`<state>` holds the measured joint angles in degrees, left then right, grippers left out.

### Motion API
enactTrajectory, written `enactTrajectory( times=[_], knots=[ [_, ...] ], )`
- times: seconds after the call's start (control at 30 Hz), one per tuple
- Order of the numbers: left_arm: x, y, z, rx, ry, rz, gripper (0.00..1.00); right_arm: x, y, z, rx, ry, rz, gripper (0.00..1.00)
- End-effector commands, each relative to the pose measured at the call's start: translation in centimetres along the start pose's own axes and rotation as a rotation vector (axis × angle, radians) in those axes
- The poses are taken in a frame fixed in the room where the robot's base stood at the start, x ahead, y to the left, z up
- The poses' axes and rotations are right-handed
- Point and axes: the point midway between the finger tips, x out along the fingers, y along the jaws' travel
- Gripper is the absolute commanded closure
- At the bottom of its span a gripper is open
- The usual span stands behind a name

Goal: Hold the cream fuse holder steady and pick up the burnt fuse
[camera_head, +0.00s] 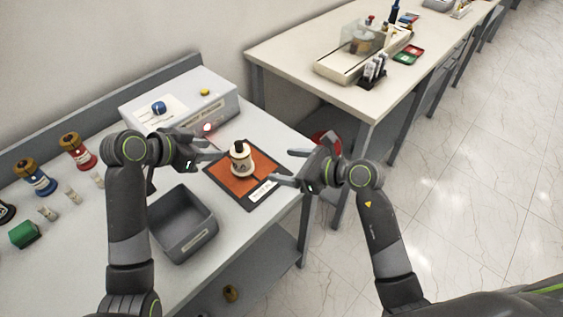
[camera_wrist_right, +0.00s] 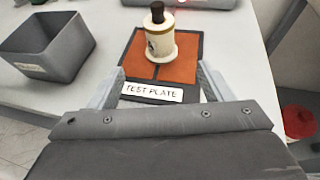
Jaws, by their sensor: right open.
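The cream fuse holder (camera_head: 242,162) stands upright on the orange test plate (camera_head: 221,178) in the head view. It also shows in the right wrist view (camera_wrist_right: 159,42). A dark fuse (camera_head: 239,146) sticks up from its top, and the right wrist view shows its dark end (camera_wrist_right: 157,12). My left gripper (camera_head: 217,145) is open and empty to the left of the holder, apart from it. My right gripper (camera_head: 279,166) is open and empty to the right of the holder. In the right wrist view the holder stands beyond its fingertips.
A grey open bin (camera_head: 183,226) sits at the table's front. A white box (camera_head: 183,104) with a blue knob and yellow button stands behind the plate. Several coloured bushings, including a blue one (camera_head: 37,180), stand at the left. A second table (camera_head: 345,100) is at the back right.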

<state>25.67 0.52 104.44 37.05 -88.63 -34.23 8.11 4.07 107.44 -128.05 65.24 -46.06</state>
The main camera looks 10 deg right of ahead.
Motion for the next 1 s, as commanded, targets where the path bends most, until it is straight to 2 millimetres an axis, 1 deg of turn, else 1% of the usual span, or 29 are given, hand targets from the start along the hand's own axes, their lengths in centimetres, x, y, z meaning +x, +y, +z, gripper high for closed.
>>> enactTrajectory(
  times=[0.07,0.17,0.6,0.8,1.0],
  knots=[
    [0.0,0.0,0.0,0.000,0.000,0.000,0.64,0.4,-0.1,0.0,0.003,0.006,-0.001,0.27],
    [0.0,0.0,0.0,0.000,0.000,0.000,0.64,1.5,-0.1,0.1,0.006,0.005,-0.001,0.27],
    [0.0,0.0,0.0,0.000,0.000,0.000,0.64,9.5,0.0,0.0,0.005,0.005,0.001,0.27],
    [0.0,0.0,0.0,0.000,0.000,0.000,0.64,12.7,-0.1,0.0,0.004,0.005,0.000,0.27],
    [0.0,0.0,0.0,0.000,0.000,0.000,0.64,15.3,-0.1,0.0,0.003,0.005,0.000,0.27]
  ],
)
